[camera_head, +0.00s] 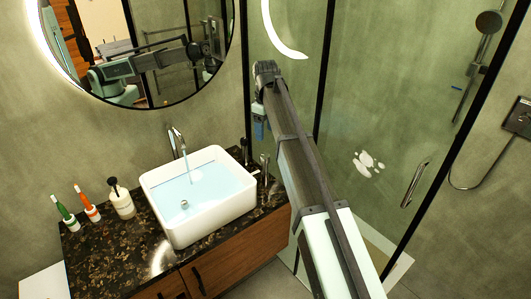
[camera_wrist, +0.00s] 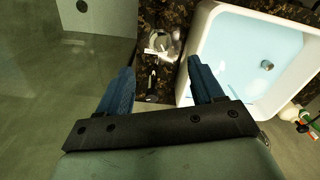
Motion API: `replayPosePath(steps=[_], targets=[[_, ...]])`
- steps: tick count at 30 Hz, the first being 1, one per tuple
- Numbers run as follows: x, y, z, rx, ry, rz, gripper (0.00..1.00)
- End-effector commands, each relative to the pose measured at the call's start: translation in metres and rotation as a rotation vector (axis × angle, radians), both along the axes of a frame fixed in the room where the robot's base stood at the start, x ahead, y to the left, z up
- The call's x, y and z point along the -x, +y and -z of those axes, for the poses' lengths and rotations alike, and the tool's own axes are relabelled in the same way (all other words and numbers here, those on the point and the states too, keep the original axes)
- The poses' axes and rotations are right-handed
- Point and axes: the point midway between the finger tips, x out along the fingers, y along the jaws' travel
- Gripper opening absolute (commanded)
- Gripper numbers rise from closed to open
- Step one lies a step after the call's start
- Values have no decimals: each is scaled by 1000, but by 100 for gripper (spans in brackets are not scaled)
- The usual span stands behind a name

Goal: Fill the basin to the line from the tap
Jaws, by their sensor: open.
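The white rectangular basin (camera_head: 222,215) stands on a dark counter and holds pale blue water (camera_head: 205,187). A thin stream appears to fall from the chrome tap (camera_head: 173,140) into it. No fill line can be made out. My gripper (camera_head: 259,130) is above the counter, to the right of the basin, pointing down. In the wrist view my gripper (camera_wrist: 161,64) has its two blue fingers spread with nothing held. The basin (camera_wrist: 192,30) lies to their right there, with a round drain fitting (camera_wrist: 267,65) under the water.
Small dark and shiny items (camera_head: 265,168) stand at the basin's right; a black-handled one (camera_wrist: 152,80) shows between my fingers in the wrist view. A soap bottle (camera_head: 121,200) and two toothbrushes stand left. A glass shower panel (camera_head: 400,130) is at the right.

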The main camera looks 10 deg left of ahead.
Motion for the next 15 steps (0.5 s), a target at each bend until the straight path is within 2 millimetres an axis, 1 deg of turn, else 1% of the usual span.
replayPosePath(steps=[1, 9, 15], targets=[[1, -1, 10, 1, 2, 0, 67], [1, 0, 58, 0, 1, 2, 67], [1, 0, 85, 0, 1, 2, 67]])
